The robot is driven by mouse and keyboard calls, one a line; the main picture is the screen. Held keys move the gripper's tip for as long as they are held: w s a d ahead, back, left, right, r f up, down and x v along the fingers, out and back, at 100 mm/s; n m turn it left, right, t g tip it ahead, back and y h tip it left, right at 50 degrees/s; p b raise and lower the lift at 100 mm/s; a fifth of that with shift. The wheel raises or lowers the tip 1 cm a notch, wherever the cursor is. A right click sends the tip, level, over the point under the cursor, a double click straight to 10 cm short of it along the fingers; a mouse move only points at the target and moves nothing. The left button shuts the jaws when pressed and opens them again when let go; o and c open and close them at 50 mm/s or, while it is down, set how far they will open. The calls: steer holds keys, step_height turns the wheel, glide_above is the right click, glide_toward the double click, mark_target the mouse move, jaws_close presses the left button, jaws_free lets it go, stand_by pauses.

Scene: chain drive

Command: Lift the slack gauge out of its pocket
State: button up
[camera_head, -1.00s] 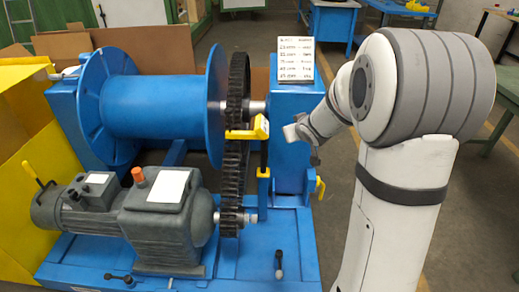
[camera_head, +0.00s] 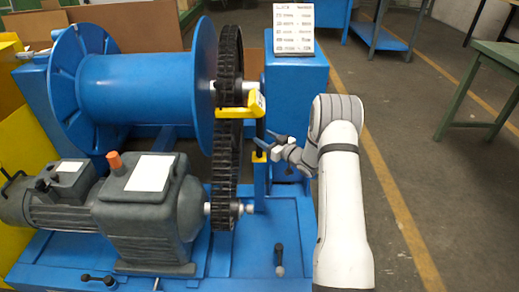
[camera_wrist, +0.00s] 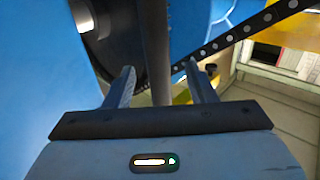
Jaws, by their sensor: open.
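The slack gauge (camera_head: 241,108) appears to be the yellow arm beside the chain, with a dark upright rod (camera_head: 261,130) under its end. The rod's foot stands in a yellow-topped pocket (camera_head: 260,157) on a blue post. My gripper (camera_head: 274,146) is open just right of the rod in the head view. In the wrist view, a dark upright rod (camera_wrist: 158,45) runs between the two spread fingers of my gripper (camera_wrist: 162,78), with gaps visible on both sides. The rod's lower end is hidden behind the gripper body there.
The black chain (camera_head: 225,150) runs close to the left of the gauge, beside the blue drum (camera_head: 145,95). A grey motor (camera_head: 150,210) sits at the front left. A blue cabinet with a white card (camera_head: 293,30) stands behind. Open floor lies to the right.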

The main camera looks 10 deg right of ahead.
mark_target(257, 131)
steer(key=b+x, duration=0.1)
steer(key=x, duration=0.4)
steer(key=shift+w+r, duration=0.15)
steer(key=shift+w, duration=0.15)
steer(key=shift+c, duration=0.4)
jaws_close()
stand_by(0.6)
steer(key=shift+w+r, duration=0.1)
steer(key=shift+r, duration=0.1)
